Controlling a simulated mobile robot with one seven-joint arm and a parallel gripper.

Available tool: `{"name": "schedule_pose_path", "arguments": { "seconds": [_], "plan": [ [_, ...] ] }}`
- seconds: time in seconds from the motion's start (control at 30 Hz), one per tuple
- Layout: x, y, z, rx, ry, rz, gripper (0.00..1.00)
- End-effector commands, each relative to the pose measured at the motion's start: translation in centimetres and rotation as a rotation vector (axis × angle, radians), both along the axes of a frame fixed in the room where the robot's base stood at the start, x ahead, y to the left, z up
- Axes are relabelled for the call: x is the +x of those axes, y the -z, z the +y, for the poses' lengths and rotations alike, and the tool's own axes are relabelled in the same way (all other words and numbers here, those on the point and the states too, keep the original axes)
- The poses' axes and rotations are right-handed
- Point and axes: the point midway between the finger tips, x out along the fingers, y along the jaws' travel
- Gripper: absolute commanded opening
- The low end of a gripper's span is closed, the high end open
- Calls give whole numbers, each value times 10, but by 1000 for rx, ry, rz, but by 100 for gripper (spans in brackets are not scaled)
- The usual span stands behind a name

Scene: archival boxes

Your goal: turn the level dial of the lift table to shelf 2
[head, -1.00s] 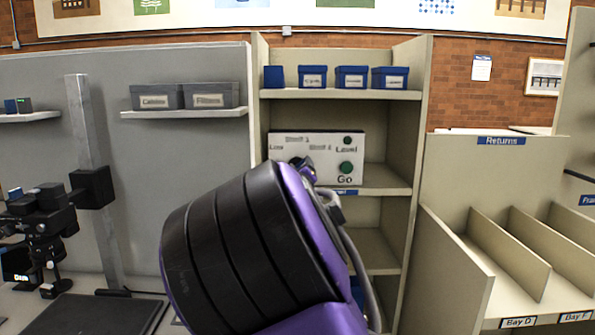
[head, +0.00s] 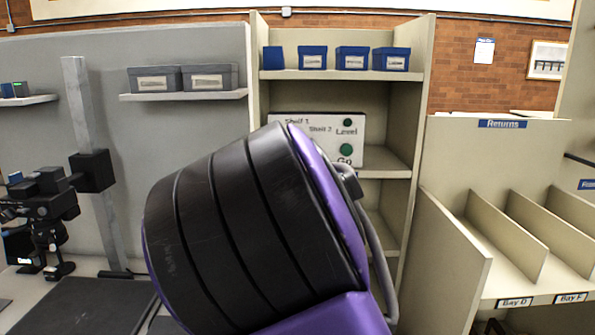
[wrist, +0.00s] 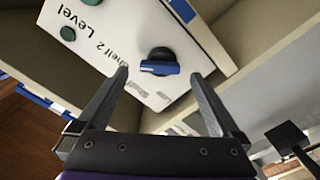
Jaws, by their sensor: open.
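The white control panel (head: 290,121) stands on a shelf of the cream rack, with "Shelf 1", "Shelf 2", "Level" and "Go" printed on it. My arm hides its lower left part and the dial in the head view. In the wrist view the panel (wrist: 128,30) looks tilted, and its level dial (wrist: 160,65) has a blue bar grip on a black round base. I cannot tell which label the dial points to. My gripper (wrist: 160,74) is open, its two fingers apart on either side of the dial. Whether they touch it or are still short of the panel is unclear.
The green Go button (head: 346,150) and a smaller green round (head: 347,122) by "Level" are on the panel. Blue boxes (head: 312,58) line the shelf above. Returns bays with dividers (head: 510,235) stand right. A black machine (head: 40,205) and a flat dark platform (head: 85,305) are left.

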Motion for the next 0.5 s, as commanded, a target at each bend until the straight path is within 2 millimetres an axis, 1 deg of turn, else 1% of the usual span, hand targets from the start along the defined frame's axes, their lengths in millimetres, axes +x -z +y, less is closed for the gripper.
{"name": "schedule_pose_path", "arguments": {
  "seconds": [0.03, 0.1, 0.5],
  "plan": [
    [-10, -1, 2, 3, -4, 0, 100],
    [-23, -2, 2, 3, -4, 1, 100],
    [-91, -2, 1, 4, -5, 4, 100]
  ]
}}
